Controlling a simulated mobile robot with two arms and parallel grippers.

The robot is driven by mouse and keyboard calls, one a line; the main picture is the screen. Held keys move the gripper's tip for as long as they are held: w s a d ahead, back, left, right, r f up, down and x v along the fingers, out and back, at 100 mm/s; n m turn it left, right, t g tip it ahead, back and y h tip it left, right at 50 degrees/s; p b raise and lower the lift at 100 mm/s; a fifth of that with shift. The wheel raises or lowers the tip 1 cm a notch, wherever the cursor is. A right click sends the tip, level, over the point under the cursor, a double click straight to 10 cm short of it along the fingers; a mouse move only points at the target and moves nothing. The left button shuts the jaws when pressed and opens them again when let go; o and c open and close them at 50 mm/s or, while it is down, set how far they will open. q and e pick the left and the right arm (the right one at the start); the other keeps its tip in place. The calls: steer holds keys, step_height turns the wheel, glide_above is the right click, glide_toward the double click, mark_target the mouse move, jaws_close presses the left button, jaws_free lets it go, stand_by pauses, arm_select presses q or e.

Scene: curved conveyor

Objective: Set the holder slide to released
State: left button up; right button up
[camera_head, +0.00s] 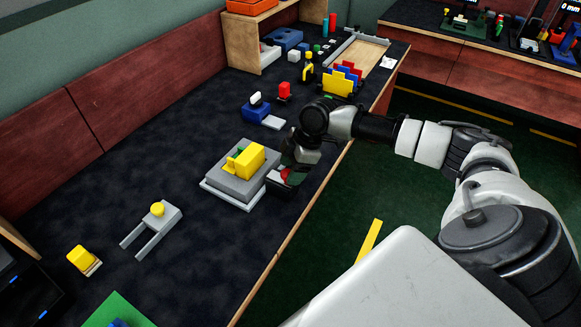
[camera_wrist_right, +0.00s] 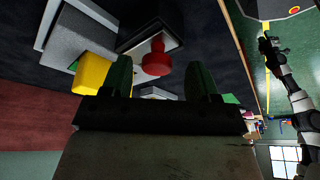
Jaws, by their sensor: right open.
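A grey holder block (camera_head: 226,183) on a light plate sits on the dark bench, with a yellow block (camera_head: 249,158) on top. A red knob (camera_wrist_right: 156,58) on a dark block stands beside it; I take it to be the holder slide, though no label shows. My right gripper (camera_head: 284,172) is at the holder's right side and partly hides the knob. In the right wrist view, its green fingers (camera_wrist_right: 162,76) are open and apart, with the knob between and beyond them; contact is not visible. The yellow block (camera_wrist_right: 92,72) shows left of the fingers. My left gripper is not in view.
A grey fork-shaped part with a yellow knob (camera_head: 157,209) and a small yellow block (camera_head: 82,260) lie nearer the left. Bare bench surrounds the holder's left side.

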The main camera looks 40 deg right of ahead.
steer(key=v, duration=1)
steer(key=shift+d+f, duration=0.1)
steer(key=shift+f, duration=0.05)
